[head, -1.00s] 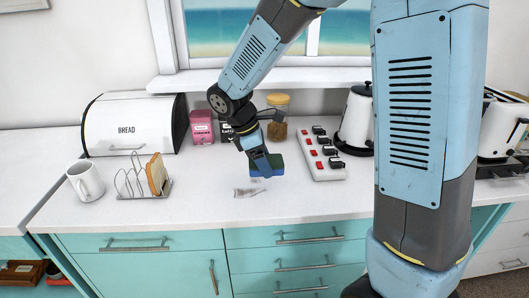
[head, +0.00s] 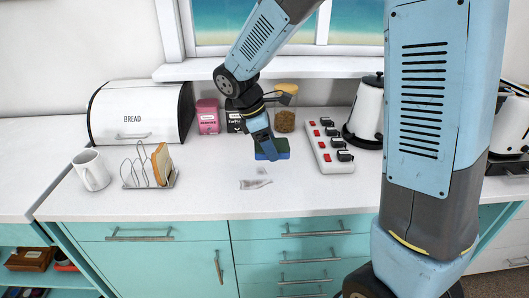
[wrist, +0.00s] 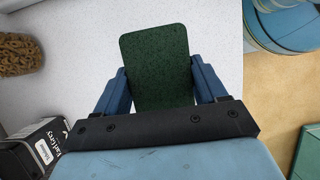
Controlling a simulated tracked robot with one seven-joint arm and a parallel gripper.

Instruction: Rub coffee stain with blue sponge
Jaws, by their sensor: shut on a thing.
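My gripper (head: 267,153) is shut on the blue sponge (head: 280,154), whose dark green face (wrist: 155,65) is turned up toward the wrist camera. In the wrist view a blue finger is on each side of it. In the head view the sponge is behind the coffee stain (head: 255,184), toward the wall. The stain is a pale grey-brown smear on the white counter (head: 210,195), with a smaller faint spot (head: 262,171) nearer the sponge. I cannot tell whether the sponge touches the counter. The stain does not show in the wrist view.
A toast rack (head: 137,172) with bread and a white mug (head: 92,170) stand left. A power strip (head: 330,150) and kettle (head: 366,115) are right. A pink box (head: 208,117), dark box (head: 235,121) and jar (head: 285,121) stand behind. The counter front is clear.

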